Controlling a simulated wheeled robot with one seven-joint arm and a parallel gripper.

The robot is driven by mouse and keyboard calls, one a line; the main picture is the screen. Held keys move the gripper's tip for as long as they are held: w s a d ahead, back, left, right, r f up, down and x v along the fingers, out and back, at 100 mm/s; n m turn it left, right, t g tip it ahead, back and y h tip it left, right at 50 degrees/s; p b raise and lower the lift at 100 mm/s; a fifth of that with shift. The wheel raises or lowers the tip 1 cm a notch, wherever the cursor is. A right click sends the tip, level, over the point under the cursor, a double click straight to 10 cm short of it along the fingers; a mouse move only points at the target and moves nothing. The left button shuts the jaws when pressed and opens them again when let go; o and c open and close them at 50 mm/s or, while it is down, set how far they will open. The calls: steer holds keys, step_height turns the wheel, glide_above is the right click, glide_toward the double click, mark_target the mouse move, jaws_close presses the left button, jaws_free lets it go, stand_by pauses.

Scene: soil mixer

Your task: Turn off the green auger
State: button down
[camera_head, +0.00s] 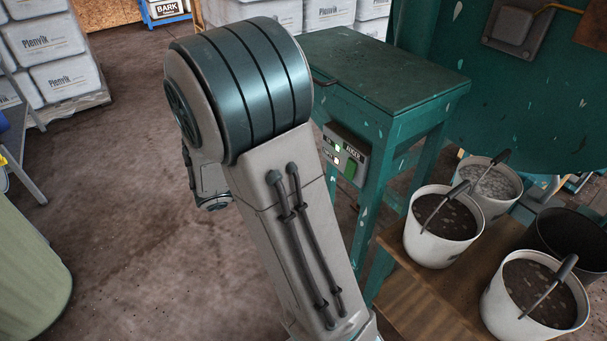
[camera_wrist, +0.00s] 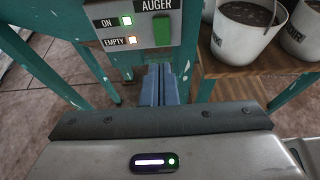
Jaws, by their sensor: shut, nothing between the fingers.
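The auger's control box (camera_head: 338,139) is a grey panel on the side of a green metal stand. It also shows in the wrist view (camera_wrist: 107,8), labelled "AUGER", with a green rocker switch (camera_wrist: 161,31) at its right. In the head view my arm hides the fingers.
The green stand (camera_head: 385,68) has a flat top. White buckets of dark soil (camera_head: 443,225) and a bucket of pale grains (camera_head: 489,186) stand on a wooden platform (camera_head: 415,304) at the right. White sacks (camera_head: 52,45) are stacked at the back left. Brown floor lies open at left.

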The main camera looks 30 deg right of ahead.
mark_target(349, 176)
steer(key=f+n+h+b, duration=0.1)
steer(key=n, duration=0.5)
steer(key=f+n+b, duration=0.1)
steer(key=f+n, duration=0.1)
steer(key=n, duration=0.4)
steer(key=s+a+f+n+h+b, duration=0.1)
steer(key=f+n, duration=0.1)
steer(key=n, duration=0.4)
steer(key=shift+a+h, duration=0.1)
steer(key=shift+h, duration=0.2)
steer(key=d+b, duration=0.1)
steer(key=d, duration=0.3)
steer(key=d+f+b, duration=0.1)
steer(key=d, duration=0.4)
steer(key=d+f+b, duration=0.1)
steer(key=d, duration=0.4)
steer(key=shift+w+b, duration=0.2)
steer(key=shift+b, duration=0.2)
steer(key=shift+f, duration=0.1)
